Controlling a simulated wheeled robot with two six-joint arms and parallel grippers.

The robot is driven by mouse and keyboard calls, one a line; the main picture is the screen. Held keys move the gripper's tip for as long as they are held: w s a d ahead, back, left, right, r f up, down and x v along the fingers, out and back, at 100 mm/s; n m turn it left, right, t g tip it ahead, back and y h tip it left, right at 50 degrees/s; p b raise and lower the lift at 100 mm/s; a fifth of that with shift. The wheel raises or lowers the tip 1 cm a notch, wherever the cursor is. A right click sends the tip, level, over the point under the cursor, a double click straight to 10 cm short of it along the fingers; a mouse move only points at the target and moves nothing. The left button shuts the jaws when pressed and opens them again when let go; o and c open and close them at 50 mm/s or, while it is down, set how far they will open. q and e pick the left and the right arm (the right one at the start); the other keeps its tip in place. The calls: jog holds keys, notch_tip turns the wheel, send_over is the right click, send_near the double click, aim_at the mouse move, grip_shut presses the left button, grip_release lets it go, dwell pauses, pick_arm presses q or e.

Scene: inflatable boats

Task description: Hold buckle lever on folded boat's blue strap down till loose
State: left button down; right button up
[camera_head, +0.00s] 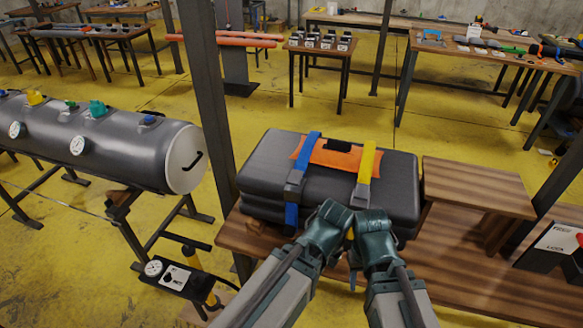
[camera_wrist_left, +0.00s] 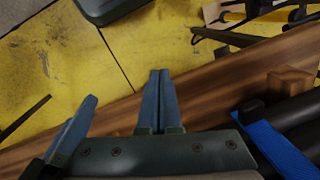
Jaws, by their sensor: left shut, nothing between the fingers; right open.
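The folded dark grey boat (camera_head: 265,158) lies on a wooden table. Its blue strap (camera_head: 310,147) runs over the left part and down the front, with a grey buckle (camera_head: 294,184) at the front upper edge. The buckle's lever position is too small to tell. My left gripper (camera_head: 333,214) is at the boat's front, right of the blue strap and apart from the buckle. In the left wrist view its fingers (camera_wrist_left: 160,100) are shut and empty, and the blue strap (camera_wrist_left: 278,148) shows at right. My right gripper (camera_head: 370,228) is beside it, open, its fingertips partly hidden.
A yellow strap (camera_head: 368,162) with its own buckle and an orange panel (camera_head: 335,154) are on the boat. A dark post (camera_head: 212,90) stands left of the boat. A grey cylinder (camera_head: 110,145) is further left.

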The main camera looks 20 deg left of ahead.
pick_arm(q)
jog(key=shift+r, duration=0.1)
notch_tip(320, 180, up, 34)
jog(key=n+h+p, duration=0.1)
jog(key=n+p, duration=2)
jog(key=p, duration=1.3)
send_over(293, 180)
jog(key=shift+f, duration=0.35)
notch_tip(293, 180, down, 14)
jog(key=b, duration=1.4)
jog(key=shift+r, duration=0.1)
